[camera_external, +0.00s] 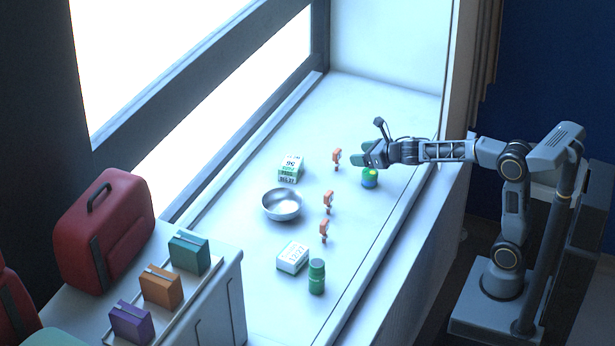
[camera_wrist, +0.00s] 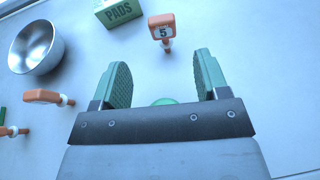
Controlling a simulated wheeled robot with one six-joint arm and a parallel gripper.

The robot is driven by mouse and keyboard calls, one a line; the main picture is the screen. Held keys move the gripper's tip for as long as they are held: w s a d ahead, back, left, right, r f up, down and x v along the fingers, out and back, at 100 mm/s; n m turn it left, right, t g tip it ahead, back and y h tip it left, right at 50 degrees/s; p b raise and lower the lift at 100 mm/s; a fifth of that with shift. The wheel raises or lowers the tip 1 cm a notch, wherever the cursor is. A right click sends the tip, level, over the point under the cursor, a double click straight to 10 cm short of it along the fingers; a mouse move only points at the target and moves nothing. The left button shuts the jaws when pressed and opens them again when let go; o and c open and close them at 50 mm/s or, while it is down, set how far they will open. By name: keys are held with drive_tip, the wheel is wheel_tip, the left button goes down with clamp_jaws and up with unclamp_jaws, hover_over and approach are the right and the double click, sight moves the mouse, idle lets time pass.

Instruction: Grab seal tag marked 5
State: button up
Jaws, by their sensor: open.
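The seal tag marked 5 (camera_wrist: 162,28) is an orange tag with a white label, standing upright on a small stem. It is beyond my open fingertips in the wrist view, near the top. In the outside view this appears to be the farthest orange tag (camera_external: 336,156), just left of my gripper (camera_external: 362,153). My gripper (camera_wrist: 163,78) is open, with green finger pads apart and nothing held between them. Two other orange tags, one (camera_external: 328,200) and another (camera_external: 323,230), stand nearer the camera; they show at left in the wrist view (camera_wrist: 42,97), their numbers unseen.
A PADS box (camera_wrist: 120,14) and a metal bowl (camera_external: 282,205) lie left. A white box (camera_external: 292,257) and green bottle (camera_external: 317,277) stand nearer the camera. The counter's far end is clear.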

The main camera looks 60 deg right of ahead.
sight(340, 153)
drive_tip(key=x, duration=0.6)
drive_tip(key=shift+w+f, duration=0.15)
drive_tip(key=shift+w, duration=0.05)
drive_tip(key=shift+x, duration=2.55)
drive_tip(key=shift+d, duration=0.15)
drive_tip(key=c, duration=1)
